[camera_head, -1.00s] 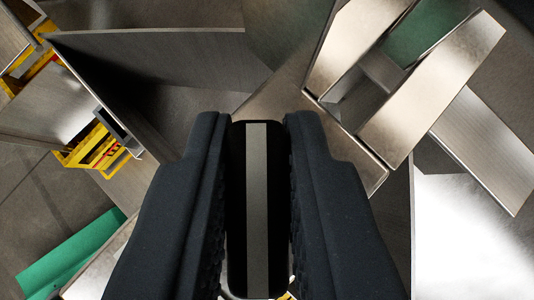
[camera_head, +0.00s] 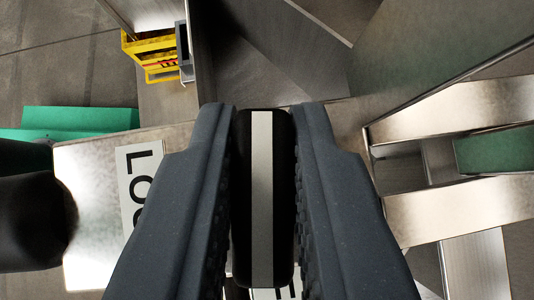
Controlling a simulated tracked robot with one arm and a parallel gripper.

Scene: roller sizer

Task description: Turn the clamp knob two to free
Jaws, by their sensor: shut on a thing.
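A black clamp knob (camera_head: 262,200) with a pale stripe along its face lies upright in the middle of the view. My gripper (camera_head: 265,150) is shut on it, one dark padded finger touching or nearly touching each long side. The knob sits in front of a metal plate (camera_head: 85,200) with a white label (camera_head: 138,180) that reads "LO"; the rest of the lettering is hidden behind my left finger. Which number this knob bears does not show.
Metal bars (camera_head: 460,110) and a green piece (camera_head: 495,150) are at the right. A yellow frame (camera_head: 150,55) and a green block (camera_head: 80,118) lie at the upper left.

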